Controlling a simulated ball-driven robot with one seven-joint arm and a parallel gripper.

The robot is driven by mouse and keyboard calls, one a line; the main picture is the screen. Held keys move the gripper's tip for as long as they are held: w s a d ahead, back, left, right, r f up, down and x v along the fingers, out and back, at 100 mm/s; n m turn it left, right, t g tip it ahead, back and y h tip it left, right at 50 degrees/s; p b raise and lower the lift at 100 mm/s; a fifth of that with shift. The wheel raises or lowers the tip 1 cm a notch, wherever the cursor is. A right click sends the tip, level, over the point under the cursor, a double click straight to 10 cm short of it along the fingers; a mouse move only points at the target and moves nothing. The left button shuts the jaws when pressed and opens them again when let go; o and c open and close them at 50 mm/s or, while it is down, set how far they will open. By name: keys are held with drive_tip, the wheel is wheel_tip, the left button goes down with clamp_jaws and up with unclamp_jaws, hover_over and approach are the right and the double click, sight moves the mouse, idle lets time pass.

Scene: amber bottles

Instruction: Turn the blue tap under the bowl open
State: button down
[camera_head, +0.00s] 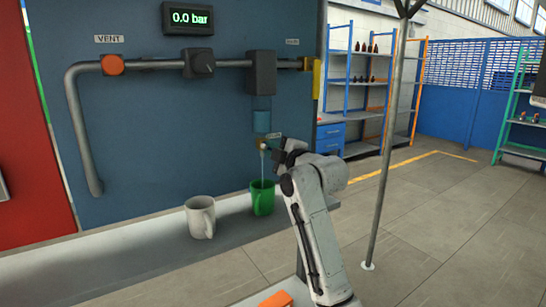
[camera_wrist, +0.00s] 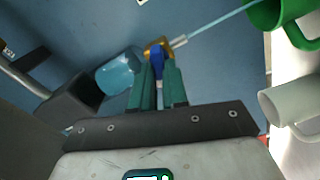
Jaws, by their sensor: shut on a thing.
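The blue tap (camera_wrist: 156,56) has a blue lever on a brass body, just under the clear blue bowl (camera_head: 262,121). The bowl also shows in the wrist view (camera_wrist: 118,73). My gripper (camera_wrist: 158,80) is shut on the blue lever, which sits between its teal fingers. In the head view my gripper (camera_head: 270,150) is at the tap, and the lever is too small to make out. A thin pale blue stream (camera_wrist: 220,21) runs from the tap's spout to the green mug (camera_head: 262,198), which stands below it on the ledge.
A white mug (camera_head: 200,217) stands left of the green mug on the grey ledge (camera_head: 120,262). A grey pipe with an orange knob (camera_head: 112,65) and a dark knob (camera_head: 199,63) runs along the blue panel. A pole (camera_head: 388,150) stands right of my arm.

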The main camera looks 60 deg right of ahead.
drive_tip(key=shift+f+n+b, duration=0.2)
drive_tip(key=shift+n+b, duration=0.8)
drive_tip(key=shift+n, duration=0.9)
drive_tip(key=c, duration=1.1)
unclamp_jaws()
drive_tip(key=shift+r, duration=0.1)
drive_tip(key=shift+c, duration=0.2)
drive_tip(key=b+v, duration=0.1)
drive_tip(key=v, duration=1)
drive_tip(key=shift+w+a, duration=0.1)
drive_tip(key=shift+w, duration=0.05)
